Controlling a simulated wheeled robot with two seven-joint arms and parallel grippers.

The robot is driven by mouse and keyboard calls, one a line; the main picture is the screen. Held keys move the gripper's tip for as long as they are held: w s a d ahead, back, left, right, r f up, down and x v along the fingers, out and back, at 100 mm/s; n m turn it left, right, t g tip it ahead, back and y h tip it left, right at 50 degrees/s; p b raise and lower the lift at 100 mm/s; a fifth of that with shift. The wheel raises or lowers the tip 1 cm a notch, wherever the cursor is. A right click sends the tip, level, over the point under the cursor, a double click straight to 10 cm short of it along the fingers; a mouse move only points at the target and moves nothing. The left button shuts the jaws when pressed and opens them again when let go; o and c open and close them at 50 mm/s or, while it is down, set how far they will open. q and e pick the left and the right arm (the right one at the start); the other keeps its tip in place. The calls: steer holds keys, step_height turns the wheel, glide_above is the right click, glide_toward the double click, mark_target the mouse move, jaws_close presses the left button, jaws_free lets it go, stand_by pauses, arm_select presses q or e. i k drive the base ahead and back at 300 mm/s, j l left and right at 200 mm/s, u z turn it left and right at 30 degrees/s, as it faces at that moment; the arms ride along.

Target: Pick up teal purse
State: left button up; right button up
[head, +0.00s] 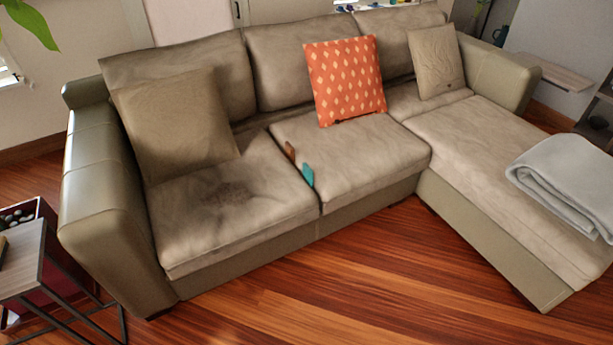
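A small teal thing (308,174), which looks like the teal purse, is on the sofa (340,212). It sits at the gap between the left and middle seat cushions, near their front part. It looks narrow and upright, and its lower part may be hidden in the gap. A small brown thing (290,151) stands just behind it along the same gap. Neither of my grippers shows in the head view.
An orange patterned pillow (345,80) leans on the middle backrest. A folded grey blanket (568,180) lies on the chaise at the right. A small side table (30,262) stands at the lower left. The wooden floor (345,295) before the sofa is clear.

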mark_target(308, 174)
steer(key=i+j+u, duration=0.1)
steer(key=i, duration=0.4)
steer(key=i+j, duration=0.1)
steer(key=i, duration=0.45)
steer(key=j+u, duration=0.05)
